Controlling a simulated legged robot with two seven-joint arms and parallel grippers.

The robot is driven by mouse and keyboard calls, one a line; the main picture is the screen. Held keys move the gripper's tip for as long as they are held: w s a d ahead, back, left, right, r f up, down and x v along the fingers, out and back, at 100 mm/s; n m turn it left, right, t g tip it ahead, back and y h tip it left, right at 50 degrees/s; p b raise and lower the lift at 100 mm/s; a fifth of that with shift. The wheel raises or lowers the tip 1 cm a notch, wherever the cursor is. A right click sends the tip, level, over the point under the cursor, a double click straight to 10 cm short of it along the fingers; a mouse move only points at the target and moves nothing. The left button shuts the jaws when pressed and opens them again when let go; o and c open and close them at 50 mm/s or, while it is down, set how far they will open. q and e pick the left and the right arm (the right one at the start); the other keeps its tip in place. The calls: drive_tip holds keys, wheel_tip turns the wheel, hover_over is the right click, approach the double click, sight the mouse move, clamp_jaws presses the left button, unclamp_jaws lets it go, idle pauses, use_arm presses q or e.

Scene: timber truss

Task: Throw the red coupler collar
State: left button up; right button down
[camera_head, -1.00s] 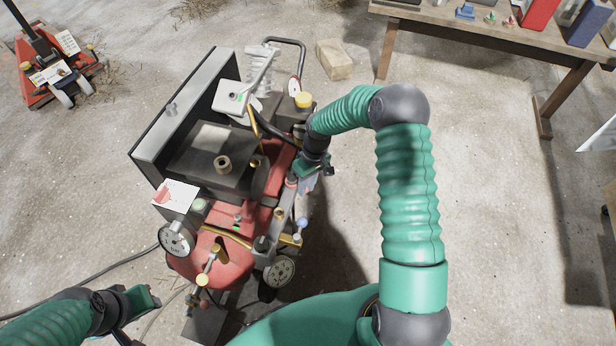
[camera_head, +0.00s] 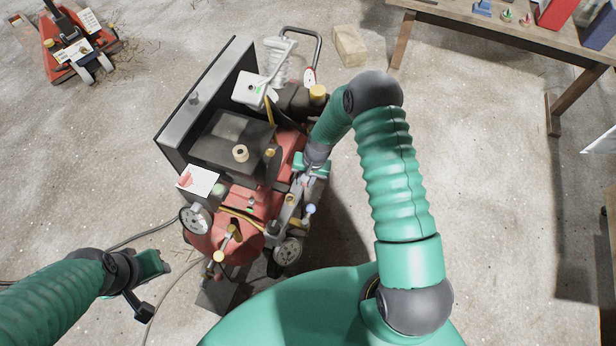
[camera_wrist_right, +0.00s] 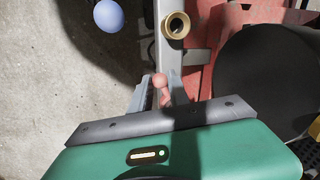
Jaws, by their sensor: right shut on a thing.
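The red compressor (camera_head: 205,243) stands on the floor left of my right arm. My right gripper (camera_head: 304,180) is at its right side, low by the grey manifold bar. In the right wrist view my right gripper (camera_wrist_right: 160,95) has its fingers closed around a small reddish, round-topped part (camera_wrist_right: 160,80), which looks like the red coupler collar. The fingers hide its lower part, and in the head view the collar is too small to make out. My left gripper (camera_head: 148,288) is open and empty above the floor at the lower left.
A brass ring fitting (camera_wrist_right: 176,25) and a pale blue ball knob (camera_wrist_right: 109,16) are just beyond the right fingers. A pressure gauge (camera_head: 288,251) sits at the compressor's front. A workbench (camera_head: 480,25) stands at upper right.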

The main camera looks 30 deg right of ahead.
drive_tip(key=shift+w+a+r+m, duration=0.1)
drive_tip(key=shift+w+m, duration=0.2)
drive_tip(key=shift+m, duration=0.1)
drive_tip(key=c, duration=1.5)
unclamp_jaws()
drive_tip(key=shift+o, duration=1.2)
drive_tip(key=shift+s, duration=0.1)
wheel_tip(320, 180, up, 16)
drive_tip(key=s+d+p, duration=0.2)
drive_tip(key=p, duration=0.3)
drive_tip(key=shift+d+r, duration=0.2)
drive_tip(key=shift+s, duration=0.1)
